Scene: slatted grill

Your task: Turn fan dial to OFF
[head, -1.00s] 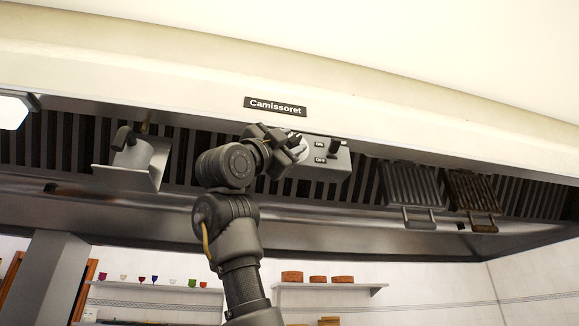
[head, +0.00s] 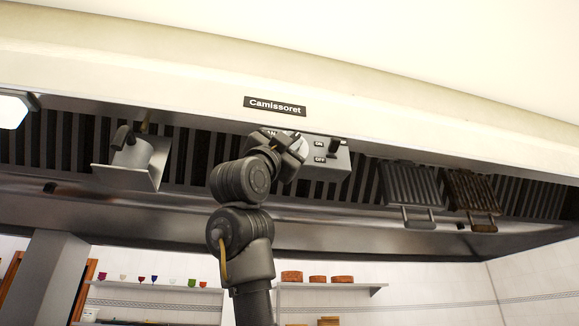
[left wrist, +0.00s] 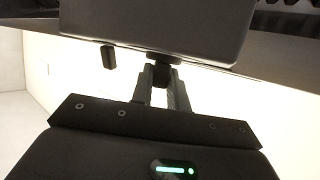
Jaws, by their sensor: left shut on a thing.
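A metal control box (head: 341,162) sits under the hood's front, with a black knob (head: 335,146) beside ON and OFF labels on its right part. My left gripper (head: 296,146) is at the box's left part, by a partly covered label. In the head view the gripper hides the fan dial. In the left wrist view the box (left wrist: 155,22) is ahead, and a dark dial (left wrist: 161,74) stands out from it between my left fingers (left wrist: 162,88), which are shut on it. The other knob (left wrist: 108,57) is to the left. Which setting the dial points to cannot be seen.
The hood's slatted filters (head: 200,150) run behind the box. A metal bracket (head: 135,160) is to the left, and two grill racks (head: 412,185) (head: 471,190) hang to the right. Shelves with small items are on the wall below.

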